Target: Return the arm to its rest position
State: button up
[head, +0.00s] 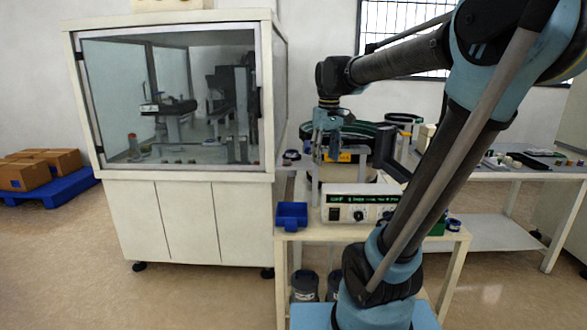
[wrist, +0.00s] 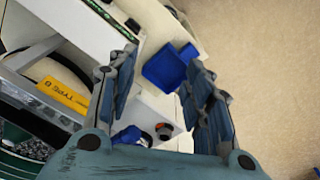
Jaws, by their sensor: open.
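My gripper (head: 325,146) hangs from the end of my raised, bent arm, in front of the bowl feeder (head: 362,128) and above the small bench. In the wrist view my gripper (wrist: 160,64) shows two blue-grey fingers spread wide apart, with nothing between them. The blue bin (head: 291,214) sits on the left end of the bench. It also shows in the wrist view as a blue bin (wrist: 166,68), seen through the gap between the fingers and well below them.
A controller box (head: 362,208) with a green display stands on the bench (head: 315,234). A glass-fronted cabinet (head: 170,100) stands to the left. A long table (head: 530,170) is at the right. Boxes on a blue pallet (head: 62,190) lie far left. Floor in front of the cabinet is clear.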

jog(key=s+d+f+m, duration=0.2)
jog(key=s+d+f, duration=0.2)
jog(key=s+f, duration=0.5)
jog(key=s+d+f+m+t, duration=0.1)
jog(key=s+d+f+m, duration=0.2)
jog(key=s+f, duration=0.6)
notch_tip(320, 180, down, 2)
jog(key=shift+s+d+f+m, duration=0.15)
jog(key=shift+s+d+m, duration=0.15)
jog(key=shift+d, duration=0.6)
